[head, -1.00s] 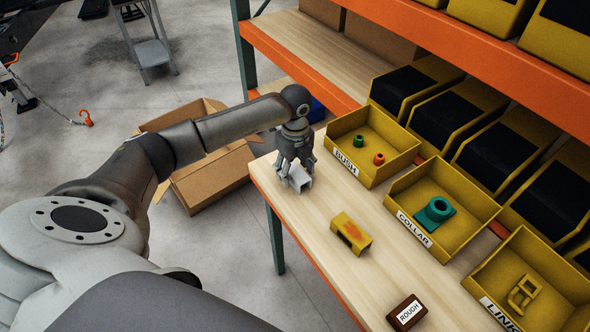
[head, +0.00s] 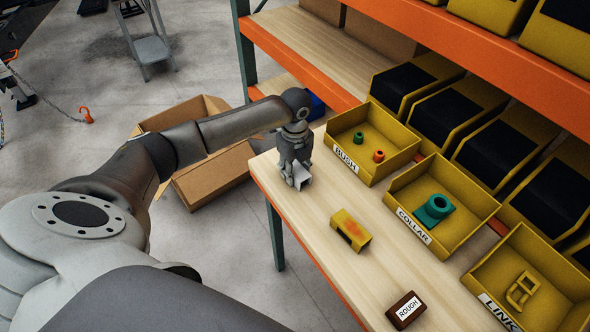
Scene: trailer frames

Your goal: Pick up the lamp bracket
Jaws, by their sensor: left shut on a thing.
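A pale grey, channel-shaped bracket (head: 301,175) is at the left end of the wooden bench top, partly hidden by my fingers. My left gripper (head: 296,180) points down over it and is shut on it. The bracket is at or very near the bench surface; I cannot tell whether it is lifted. A yellow channel-shaped piece with orange-brown patches (head: 351,230) lies apart on the bench, to the right of my left gripper. My right gripper is not in view.
Yellow bins labelled BUSH (head: 346,160), COLLAR (head: 413,225) and LINK (head: 499,312) hold small parts along the bench (head: 318,222). A dark block labelled ROUGH (head: 405,311) lies near the front edge. An open cardboard box (head: 215,178) stands on the floor at left.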

